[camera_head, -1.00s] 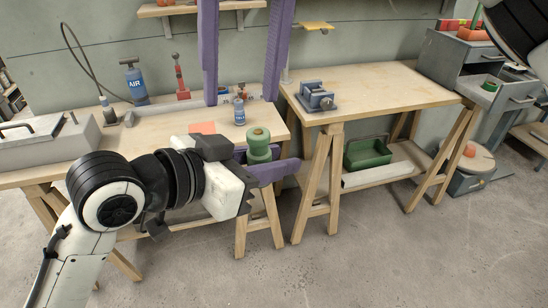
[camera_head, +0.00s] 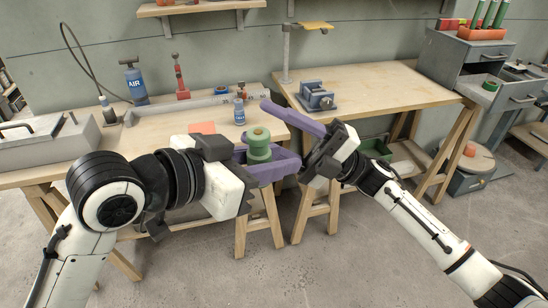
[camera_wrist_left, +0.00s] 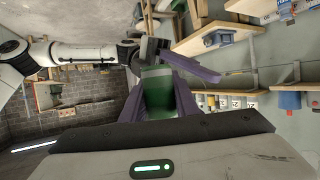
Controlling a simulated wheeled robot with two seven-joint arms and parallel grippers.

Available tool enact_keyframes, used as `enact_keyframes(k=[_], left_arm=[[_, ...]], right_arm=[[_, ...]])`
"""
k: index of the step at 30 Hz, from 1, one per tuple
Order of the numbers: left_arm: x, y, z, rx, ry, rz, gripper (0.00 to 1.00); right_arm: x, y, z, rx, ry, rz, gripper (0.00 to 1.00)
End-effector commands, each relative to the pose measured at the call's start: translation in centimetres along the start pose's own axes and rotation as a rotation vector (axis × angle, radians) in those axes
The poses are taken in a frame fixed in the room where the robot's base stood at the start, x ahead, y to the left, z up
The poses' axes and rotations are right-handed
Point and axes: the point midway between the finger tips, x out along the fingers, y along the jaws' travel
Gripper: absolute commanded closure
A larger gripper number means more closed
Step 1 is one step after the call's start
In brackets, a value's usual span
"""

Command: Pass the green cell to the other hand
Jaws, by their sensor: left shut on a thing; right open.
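The green cell (camera_head: 258,145), a spool-like cylinder with a narrower top, is upright above the front edge of the left bench. My left gripper (camera_head: 284,164) is shut on it with purple fingers. The left wrist view shows the green cell (camera_wrist_left: 158,100) between those fingers. In the left wrist view the right gripper (camera_wrist_left: 185,42) is just beyond the cell. I cannot tell whether it touches the cell.
The left bench holds a blue air bottle (camera_head: 134,82), a red tool (camera_head: 180,78), a small blue can (camera_head: 239,112) and a grey case (camera_head: 45,137). The right bench carries a vise (camera_head: 316,96). A green bin (camera_head: 376,148) sits below it, partly hidden by my right arm.

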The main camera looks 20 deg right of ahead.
Motion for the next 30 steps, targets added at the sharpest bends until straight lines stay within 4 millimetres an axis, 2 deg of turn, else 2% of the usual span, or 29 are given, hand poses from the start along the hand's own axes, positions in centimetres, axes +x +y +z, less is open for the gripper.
enact_keyframes(k=[1,9,14,18,21,24,27,30], left_arm=[[0.0,0.0,-0.1,0.000,0.001,0.000,0.97],[0.0,0.0,-0.1,0.000,0.001,0.000,0.97],[0.0,0.0,-0.1,0.000,0.001,0.000,0.97],[0.0,0.0,-0.1,0.000,0.001,0.000,0.97],[0.0,0.0,-0.1,0.000,0.001,0.000,0.97],[0.0,0.0,-0.1,0.000,0.001,0.000,0.97],[0.0,0.0,-0.1,0.000,0.001,0.000,0.97],[0.0,0.0,-0.1,0.000,0.001,0.000,0.97]], right_arm=[[-2.2,-2.3,-0.2,0.133,-0.070,0.004,0.53],[-12.8,-12.3,-2.2,0.755,-0.490,0.103,0.53],[-18.2,-18.7,-3.7,0.982,-0.864,0.186,0.53],[-22.5,-24.1,-6.5,1.114,-1.198,0.189,0.53],[-25.1,-27.3,-9.6,1.197,-1.397,0.154,0.53],[-27.0,-29.6,-12.8,1.273,-1.550,0.107,0.53],[-28.2,-31.1,-15.5,1.331,-1.654,0.063,0.53],[-28.9,-31.9,-17.3,1.369,-1.718,0.028,0.53]])
